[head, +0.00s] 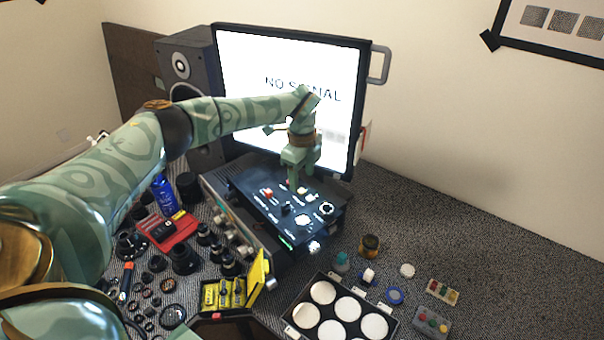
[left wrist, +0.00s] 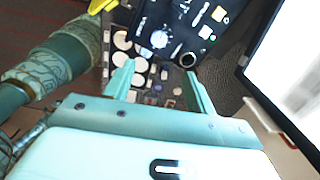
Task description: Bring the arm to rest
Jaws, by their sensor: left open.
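My left arm, green with swirl patterns, comes in from the left in the head view and reaches out to the middle. My left gripper (head: 297,184) points down over a black control box (head: 262,208) with knobs and switches. In the left wrist view the two fingers of the left gripper (left wrist: 156,80) stand apart with nothing between them. The control box (left wrist: 170,12) shows beyond the fingertips there. I cannot tell whether a fingertip touches the box. My right gripper is not in view.
A monitor (head: 345,65) reading "NO SIGNAL" stands right behind the gripper, with a speaker (head: 187,68) at its left. Lens parts and a yellow case (head: 257,280) crowd the left. A tray of round white wells (head: 296,318) lies in front. The table's right side (head: 480,250) is clear.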

